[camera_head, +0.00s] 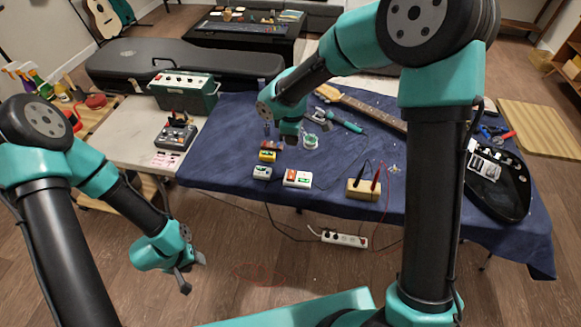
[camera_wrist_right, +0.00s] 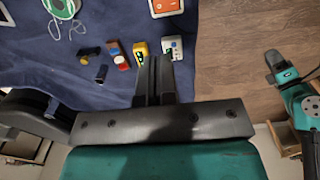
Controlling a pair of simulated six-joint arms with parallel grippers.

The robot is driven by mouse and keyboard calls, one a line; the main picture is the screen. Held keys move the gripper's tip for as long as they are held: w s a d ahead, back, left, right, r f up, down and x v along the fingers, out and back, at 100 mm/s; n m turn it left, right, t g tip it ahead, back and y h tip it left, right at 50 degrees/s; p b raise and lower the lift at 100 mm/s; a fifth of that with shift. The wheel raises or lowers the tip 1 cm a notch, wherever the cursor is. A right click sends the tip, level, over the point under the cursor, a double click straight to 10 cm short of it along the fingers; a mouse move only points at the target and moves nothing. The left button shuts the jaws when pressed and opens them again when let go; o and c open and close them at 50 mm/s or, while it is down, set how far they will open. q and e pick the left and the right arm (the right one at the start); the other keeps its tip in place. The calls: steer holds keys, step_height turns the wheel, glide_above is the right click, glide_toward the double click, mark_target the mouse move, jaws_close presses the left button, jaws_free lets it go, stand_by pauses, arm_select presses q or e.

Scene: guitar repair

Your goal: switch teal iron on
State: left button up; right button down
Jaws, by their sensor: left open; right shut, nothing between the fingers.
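The teal-handled iron (camera_head: 345,122) lies on the blue cloth, beside the guitar neck and to the right of my right gripper in the head view. Its switch is too small to make out. My right gripper (camera_head: 290,138) is over the cloth near the small pedals, pointing down. In the right wrist view its fingers (camera_wrist_right: 155,78) are together with nothing between them. My left gripper (camera_head: 194,270) is open and empty, low in front of the table on the left; it also shows at the right edge of the right wrist view (camera_wrist_right: 285,74).
A green-and-white spool (camera_head: 310,141) lies close to the right gripper. Several small pedals, including a yellow one (camera_head: 269,151), stand near the cloth's front. A wooden block (camera_head: 362,190) with probes is farther right. A guitar neck (camera_head: 370,110) lies behind. A power strip (camera_head: 344,239) is below.

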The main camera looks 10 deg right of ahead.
mark_target(291, 175)
stand_by(0.3)
step_height(291, 175, down, 14)
steer(key=shift+f, duration=0.1)
stand_by(0.7)
steer(key=shift+f, duration=0.1)
steer(key=shift+s, duration=0.2)
steer(key=shift+s+a+r, duration=0.25)
steer(key=shift+s, duration=0.25)
steer(key=shift+r, duration=0.1)
stand_by(0.4)
steer(key=shift+r, duration=0.5)
step_height(291, 175, up, 13)
